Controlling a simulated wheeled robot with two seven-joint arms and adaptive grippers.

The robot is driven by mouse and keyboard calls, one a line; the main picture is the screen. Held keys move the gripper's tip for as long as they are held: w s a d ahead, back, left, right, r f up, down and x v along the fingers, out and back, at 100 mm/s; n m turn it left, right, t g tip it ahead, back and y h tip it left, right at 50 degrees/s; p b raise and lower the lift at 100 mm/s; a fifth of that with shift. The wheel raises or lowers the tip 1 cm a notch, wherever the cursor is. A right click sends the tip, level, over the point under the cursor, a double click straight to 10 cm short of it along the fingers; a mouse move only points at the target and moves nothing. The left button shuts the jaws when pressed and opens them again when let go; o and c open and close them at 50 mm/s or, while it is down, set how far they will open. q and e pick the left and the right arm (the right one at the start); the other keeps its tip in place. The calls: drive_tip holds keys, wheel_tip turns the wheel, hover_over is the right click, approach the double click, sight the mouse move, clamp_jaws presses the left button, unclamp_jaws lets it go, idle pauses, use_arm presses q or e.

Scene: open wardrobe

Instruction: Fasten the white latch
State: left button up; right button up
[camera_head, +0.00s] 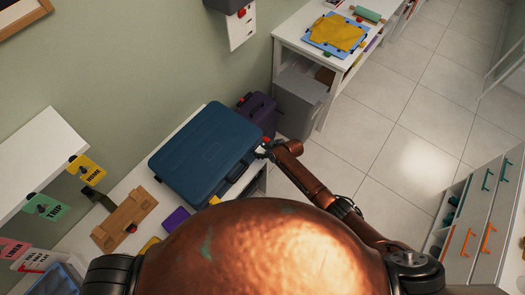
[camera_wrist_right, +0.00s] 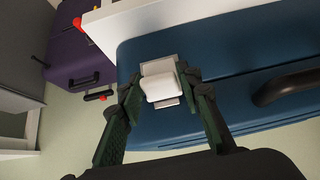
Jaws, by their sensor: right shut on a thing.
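A blue suitcase (camera_head: 205,150) lies closed on a white shelf at the left of centre in the head view. In the right wrist view its blue side (camera_wrist_right: 225,62) fills the right part. The white latch (camera_wrist_right: 162,85) sits on the suitcase's edge, near a dark handle (camera_wrist_right: 285,87). My right gripper (camera_head: 264,149) is at the suitcase's right corner. In the right wrist view its green-padded fingers (camera_wrist_right: 160,78) stand on either side of the latch and are shut on it. The latch is too small to make out in the head view. My left gripper is in neither view.
A purple case (camera_head: 258,107) stands behind the suitcase, beside a grey bin (camera_head: 298,100). The tiled floor (camera_head: 400,125) at the right is clear.

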drive_tip(key=shift+w+a+r+h, duration=0.1)
drive_tip(key=shift+h, duration=0.2)
idle(0.4)
drive_tip(key=o, duration=1)
drive_tip(key=shift+o, duration=0.2)
drive_tip(key=shift+r, duration=0.1)
drive_tip(key=v, duration=1.1)
drive_tip(key=shift+r, duration=0.4)
